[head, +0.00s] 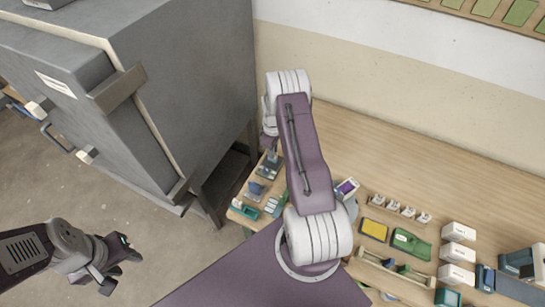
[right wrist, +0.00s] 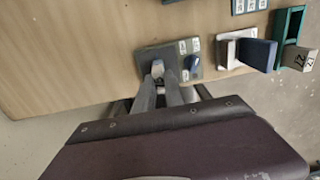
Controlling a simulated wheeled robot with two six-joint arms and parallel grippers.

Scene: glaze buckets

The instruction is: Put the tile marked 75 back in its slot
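No tile can be read as 75 in these views. In the right wrist view, my right gripper (right wrist: 158,80) is down at a small grey board (right wrist: 148,53), its fingertips around or beside a pale knob-like piece; I cannot tell whether they grip it. A dark blue knob (right wrist: 193,62) and small pale tiles (right wrist: 183,47) are on that board. A pale block (right wrist: 298,58) with dark, hard-to-read characters sits by a teal holder (right wrist: 288,22). In the head view my right arm hides part of the table. My left gripper (head: 118,266) is open and empty above the floor.
A white block with a blue piece (right wrist: 257,53) stands between the board and the teal holder. The wooden table (head: 390,150) carries white boxes (head: 458,232), a green tray (head: 411,243) and a yellow pad (head: 374,230) on the right. A large grey kiln-like cabinet (head: 190,70) stands left.

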